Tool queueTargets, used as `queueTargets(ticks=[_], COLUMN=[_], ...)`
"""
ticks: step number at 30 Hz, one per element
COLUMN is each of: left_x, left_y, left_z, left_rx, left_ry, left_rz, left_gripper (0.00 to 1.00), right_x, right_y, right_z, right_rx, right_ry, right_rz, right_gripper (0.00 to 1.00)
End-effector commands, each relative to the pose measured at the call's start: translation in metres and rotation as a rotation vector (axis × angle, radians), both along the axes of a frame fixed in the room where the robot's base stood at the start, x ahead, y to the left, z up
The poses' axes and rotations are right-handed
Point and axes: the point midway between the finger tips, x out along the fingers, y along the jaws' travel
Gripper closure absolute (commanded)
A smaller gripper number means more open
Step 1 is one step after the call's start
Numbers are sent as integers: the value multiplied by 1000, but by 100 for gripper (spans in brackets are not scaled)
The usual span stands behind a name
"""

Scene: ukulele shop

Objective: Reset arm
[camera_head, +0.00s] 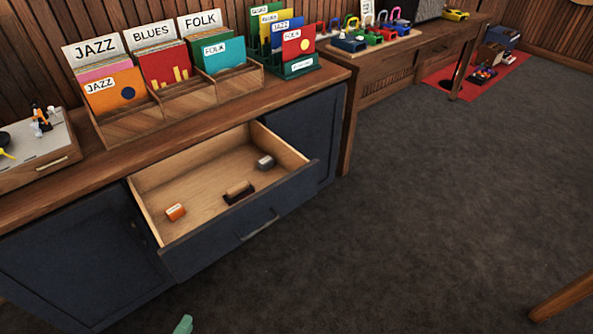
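Only a small green tip of my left gripper (183,325) shows, at the bottom edge left of centre. It is over the dark floor, in front of the cabinet and below the open drawer in the picture. The rest of it is cut off, so I cannot tell whether it is open or shut or holds anything. My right gripper is not in view.
A drawer (187,188) stands open from the dark blue cabinet (72,262), holding an orange box (175,212), a brush-like block (238,192) and a grey item (265,162). Record bins (185,101) stand on top.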

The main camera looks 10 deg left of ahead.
Motion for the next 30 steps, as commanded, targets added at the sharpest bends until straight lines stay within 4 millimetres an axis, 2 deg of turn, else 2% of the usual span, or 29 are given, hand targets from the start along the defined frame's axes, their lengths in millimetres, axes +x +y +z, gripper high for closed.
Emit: queueTargets(ticks=[1, 4, 5, 6, 11, 14, 17, 20, 21, 23, 25, 26, 27, 29, 30], left_x=[2, 7, 6, 0, -27, -53, -91, -143, -168, -209, -257, -271, -274, -283, -288], left_y=[16, 46, 53, 58, 95, 129, 172, 228, 251, 287, 325, 317, 273, 222, 188], left_z=[3, 9, 6, -12, -72, -108, -142, -168, -174, -177, -171, -177, -197, -217, -228], left_rx=[43, 129, 168, 260, 635, 881, 1138, 1398, 1495, 1618, 1714, 1710, 1647, 1574, 1525], left_ry=[0, 0, 13, 63, 250, 391, 565, 783, 879, 1028, 1199, 1223, 1174, 1137, 1114], left_rz=[-29, -87, -103, -124, -252, -360, -511, -724, -831, -1013, -1252, -1319, -1306, -1310, -1311], left_gripper=[68, 68, 68, 68, 68, 68, 68, 68, 68, 68, 68, 68, 68, 68, 68], right_x=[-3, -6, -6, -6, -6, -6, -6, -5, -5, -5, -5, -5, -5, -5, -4], right_y=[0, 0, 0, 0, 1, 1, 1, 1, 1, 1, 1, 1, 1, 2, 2], right_z=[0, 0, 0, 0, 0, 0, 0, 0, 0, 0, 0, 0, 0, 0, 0], right_rx=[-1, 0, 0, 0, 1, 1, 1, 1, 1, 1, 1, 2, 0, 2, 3], right_ry=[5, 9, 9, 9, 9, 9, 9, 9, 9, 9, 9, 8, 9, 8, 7], right_rz=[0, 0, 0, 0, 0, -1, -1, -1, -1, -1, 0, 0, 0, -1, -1], right_gripper=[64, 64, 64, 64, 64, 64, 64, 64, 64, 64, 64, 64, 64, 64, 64])
